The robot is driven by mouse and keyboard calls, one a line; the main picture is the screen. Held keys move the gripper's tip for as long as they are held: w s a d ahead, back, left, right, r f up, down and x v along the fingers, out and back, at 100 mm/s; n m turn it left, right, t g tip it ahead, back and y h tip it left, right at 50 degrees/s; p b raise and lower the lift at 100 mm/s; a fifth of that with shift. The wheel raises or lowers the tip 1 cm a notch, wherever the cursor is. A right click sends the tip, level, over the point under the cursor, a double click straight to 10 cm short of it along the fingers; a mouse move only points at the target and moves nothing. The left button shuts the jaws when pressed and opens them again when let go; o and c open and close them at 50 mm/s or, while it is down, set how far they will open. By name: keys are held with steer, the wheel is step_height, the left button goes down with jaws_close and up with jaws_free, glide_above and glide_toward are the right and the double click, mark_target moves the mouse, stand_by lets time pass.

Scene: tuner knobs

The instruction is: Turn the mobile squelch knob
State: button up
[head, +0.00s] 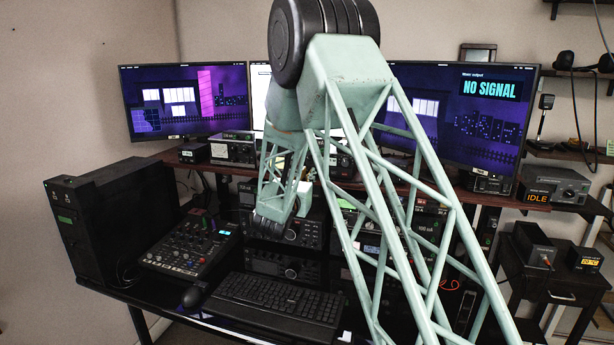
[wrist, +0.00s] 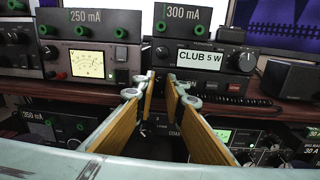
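No knob's label reads as mobile squelch in either view, so I cannot tell which one it is. In the wrist view a dark radio labelled CLUB 5 W (wrist: 203,58) stands on the shelf, with a large round knob (wrist: 247,61) at its right and a smaller knob (wrist: 162,53) at its left. My gripper (wrist: 161,79) has two wood-padded fingers with a gap between them and nothing held. Its tips appear just below the smaller knob; I see no clear contact. In the head view my arm hides much of the radio stack, and the fingers cannot be made out.
A 300 mA box (wrist: 182,15) sits on the CLUB radio, and a 250 mA box (wrist: 85,22) sits on a lit meter unit (wrist: 88,64). The reddish shelf edge (wrist: 50,88) runs below. A keyboard (head: 270,300) and a mixer (head: 185,250) occupy the desk.

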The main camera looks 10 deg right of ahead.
steer(key=o, duration=0.5)
steer(key=shift+c, duration=0.2)
steer(key=shift+s, duration=0.15)
steer(key=v, duration=1.1)
steer(key=shift+s+a, duration=0.25)
steer(key=shift+s, duration=0.05)
steer(key=shift+c, duration=0.4)
